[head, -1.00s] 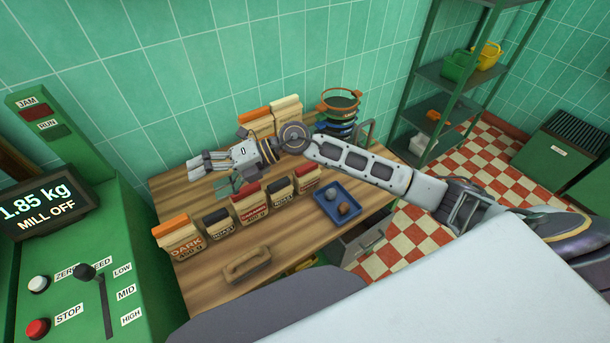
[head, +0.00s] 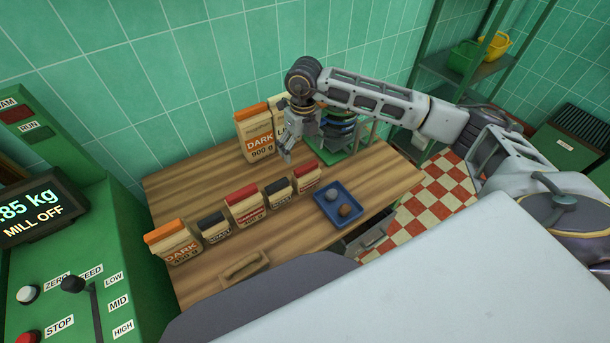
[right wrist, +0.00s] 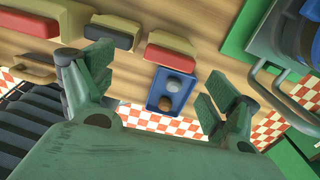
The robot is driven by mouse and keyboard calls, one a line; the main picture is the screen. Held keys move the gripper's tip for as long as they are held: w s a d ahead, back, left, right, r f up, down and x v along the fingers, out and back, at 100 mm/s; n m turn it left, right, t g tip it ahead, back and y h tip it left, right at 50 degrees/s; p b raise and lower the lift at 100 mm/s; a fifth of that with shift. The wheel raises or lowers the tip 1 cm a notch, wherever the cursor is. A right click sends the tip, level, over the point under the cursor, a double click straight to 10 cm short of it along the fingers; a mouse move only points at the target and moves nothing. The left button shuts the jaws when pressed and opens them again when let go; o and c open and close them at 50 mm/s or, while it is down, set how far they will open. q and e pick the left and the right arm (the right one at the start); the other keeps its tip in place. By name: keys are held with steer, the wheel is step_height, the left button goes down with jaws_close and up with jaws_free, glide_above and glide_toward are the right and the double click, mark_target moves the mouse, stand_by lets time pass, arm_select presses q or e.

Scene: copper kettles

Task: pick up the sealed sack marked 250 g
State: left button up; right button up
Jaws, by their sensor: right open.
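A row of sacks stands on the wooden table: a small red-topped sack (head: 307,178), a small black-topped sack (head: 278,194), a larger red-topped sack (head: 246,208), another small black-topped sack (head: 214,227) and an orange-topped DARK sack (head: 174,244). The small sacks' weights are too small to read, so I cannot tell which is marked 250 g. My right gripper (head: 288,155) is open and empty, pointing down behind the row. In the right wrist view its spread fingers (right wrist: 150,80) frame a gap below the small red-topped sack (right wrist: 170,48) and black-topped sack (right wrist: 113,32). My left gripper is out of view.
A blue tray (head: 328,215) with two round lumps lies right of the row. A wooden handled block (head: 243,267) lies in front.

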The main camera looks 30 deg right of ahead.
mark_target(306, 166)
steer(key=shift+w+d+r+h, duration=0.15)
steer(key=shift+d+h, duration=0.15)
steer(key=shift+d, duration=0.4)
steer(key=shift+f+p, duration=0.65)
steer(key=shift+f, duration=3.65)
steer(key=shift+s+f+p, duration=0.2)
steer(key=shift+f+p, duration=0.2)
steer(key=shift+f, duration=0.35)
steer(key=shift+f+p, duration=0.45)
steer(key=shift+f, duration=1.4)
